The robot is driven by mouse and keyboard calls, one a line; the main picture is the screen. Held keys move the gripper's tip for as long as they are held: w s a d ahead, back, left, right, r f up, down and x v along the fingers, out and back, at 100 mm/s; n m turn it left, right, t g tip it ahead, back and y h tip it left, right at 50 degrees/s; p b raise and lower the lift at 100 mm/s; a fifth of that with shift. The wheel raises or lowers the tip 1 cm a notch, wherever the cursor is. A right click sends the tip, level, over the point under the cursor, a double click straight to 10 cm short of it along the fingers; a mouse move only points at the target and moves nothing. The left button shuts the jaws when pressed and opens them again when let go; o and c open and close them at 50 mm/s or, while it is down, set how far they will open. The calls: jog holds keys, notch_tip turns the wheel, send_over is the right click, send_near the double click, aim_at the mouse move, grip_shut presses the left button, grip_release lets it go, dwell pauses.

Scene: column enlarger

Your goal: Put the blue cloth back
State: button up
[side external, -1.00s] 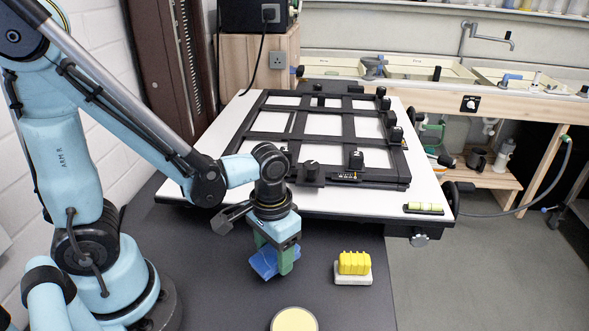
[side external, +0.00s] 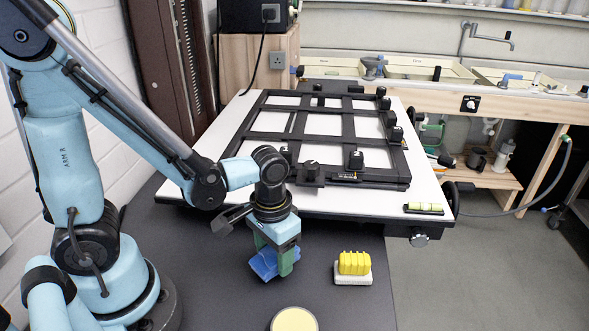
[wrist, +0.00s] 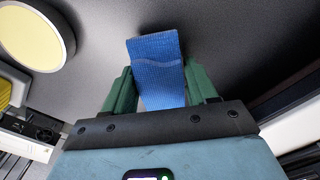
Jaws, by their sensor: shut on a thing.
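The blue cloth (side external: 264,264) is between the green fingers of my gripper (side external: 277,264), low over the dark bench top (side external: 215,290) in the side view. In the wrist view the cloth (wrist: 158,68) is a textured blue strip sticking out past the fingertips. The green fingers of my gripper (wrist: 160,92) stand on both sides of it. My gripper is shut on the cloth. I cannot tell whether the cloth's lower edge touches the bench top.
A yellow ribbed block on a white base (side external: 353,268) stands right of my gripper. A round cream-topped disc (side external: 294,320) lies at the front edge of the picture. The white baseboard with a black frame easel (side external: 330,140) is behind.

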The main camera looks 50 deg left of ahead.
jog(key=shift+f, duration=0.65)
dwell(0.8)
jog(key=o, duration=1)
jog(key=shift+r, duration=0.2)
jog(key=shift+r, duration=3.8)
jog(key=shift+r, duration=0.1)
jog(key=shift+r, duration=6)
jog(key=shift+f, duration=0.1)
